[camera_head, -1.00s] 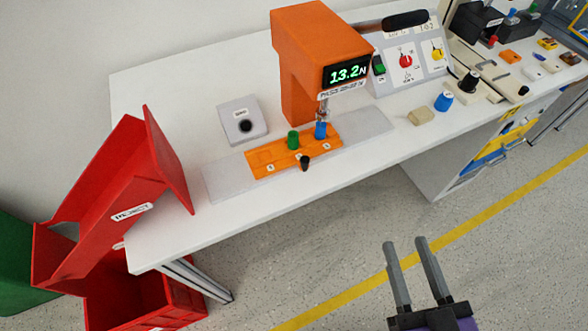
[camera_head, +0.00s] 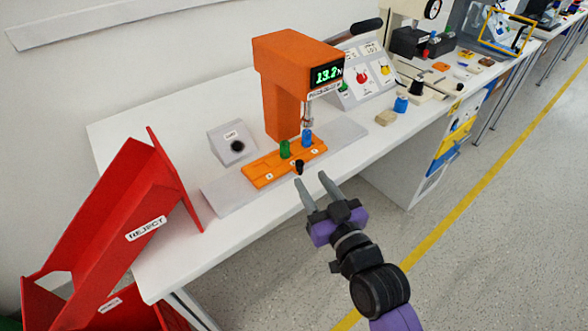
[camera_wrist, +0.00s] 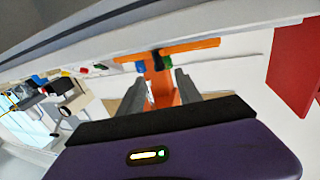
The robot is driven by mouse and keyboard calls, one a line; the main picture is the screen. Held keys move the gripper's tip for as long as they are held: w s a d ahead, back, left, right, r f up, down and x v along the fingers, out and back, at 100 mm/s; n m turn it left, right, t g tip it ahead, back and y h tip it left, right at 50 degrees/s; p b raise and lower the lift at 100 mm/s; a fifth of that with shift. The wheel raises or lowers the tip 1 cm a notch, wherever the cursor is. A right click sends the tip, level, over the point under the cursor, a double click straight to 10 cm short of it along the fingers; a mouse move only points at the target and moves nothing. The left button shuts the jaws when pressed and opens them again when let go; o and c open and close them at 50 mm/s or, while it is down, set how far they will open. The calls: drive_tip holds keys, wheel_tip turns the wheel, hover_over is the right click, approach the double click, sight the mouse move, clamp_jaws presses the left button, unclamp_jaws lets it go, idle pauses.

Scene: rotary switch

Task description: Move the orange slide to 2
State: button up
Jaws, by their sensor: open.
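The orange slide (camera_head: 262,173) is a flat plate on a grey rail at the front of the white table, below the orange press. A green peg (camera_head: 284,149) and a blue peg (camera_head: 307,137) stand on it, and a black knob (camera_head: 299,167) is at its front edge. The blue peg is under the press tip. My gripper (camera_head: 311,178) is open and empty, just in front of the knob in the head view. In the wrist view the slide (camera_wrist: 195,46) and the dark knob (camera_wrist: 156,60) appear beyond and between the open fingers (camera_wrist: 160,88). The slide's small number labels are too small to read.
The orange press (camera_head: 277,95) with its display stands behind the slide. A grey box with a black button (camera_head: 232,143) is to its left. A red reject chute (camera_head: 120,220) stands at the table's left end. A control panel (camera_head: 362,75) is at the right.

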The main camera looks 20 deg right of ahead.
sight(302, 166)
drive_tip(key=shift+w+a, duration=0.15)
drive_tip(key=shift+w, duration=1.75)
drive_tip(key=shift+w+a, duration=0.1)
drive_tip(key=shift+w, duration=1.8)
clamp_jaws()
